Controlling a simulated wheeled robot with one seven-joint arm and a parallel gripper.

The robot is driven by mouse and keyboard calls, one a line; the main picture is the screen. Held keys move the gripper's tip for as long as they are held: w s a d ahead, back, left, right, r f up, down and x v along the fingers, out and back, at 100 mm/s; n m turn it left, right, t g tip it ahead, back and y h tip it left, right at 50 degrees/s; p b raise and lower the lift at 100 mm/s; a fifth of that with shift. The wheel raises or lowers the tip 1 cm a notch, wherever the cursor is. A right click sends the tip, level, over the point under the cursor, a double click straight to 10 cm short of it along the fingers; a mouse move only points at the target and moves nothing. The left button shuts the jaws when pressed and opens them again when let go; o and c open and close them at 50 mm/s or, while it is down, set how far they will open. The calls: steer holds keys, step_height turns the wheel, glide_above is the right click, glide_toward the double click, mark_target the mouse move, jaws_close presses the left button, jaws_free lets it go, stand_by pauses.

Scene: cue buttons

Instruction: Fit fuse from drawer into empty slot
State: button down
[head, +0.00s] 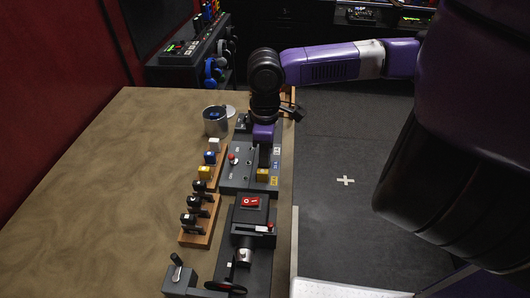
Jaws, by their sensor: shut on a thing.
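My gripper (263,165) points down over the grey panel (238,180) at the table's right edge. Its dark fingers are shut on a small yellow block (262,175), which looks like the fuse. The block is at the panel's right side, beside a column of small white, blue and yellow labels. I cannot tell whether it touches the panel or sits in a slot. The fingers and wrist hide part of the panel. No open drawer can be made out.
Nearer is a wooden stand (197,238) with black-handled pieces. A metal cup (215,121), a red rocker switch (251,202) and a vise-like device stand nearby. The table's left is clear.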

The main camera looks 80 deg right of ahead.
steer(key=shift+f, duration=0.35)
stand_by(0.3)
steer(key=c, duration=1.3)
jaws_free()
steer(key=shift+o, duration=0.2)
steer(key=shift+o, duration=0.6)
steer(key=shift+r, duration=0.15)
steer(key=shift+r+p, duration=3.25)
steer(key=shift+r, duration=0.15)
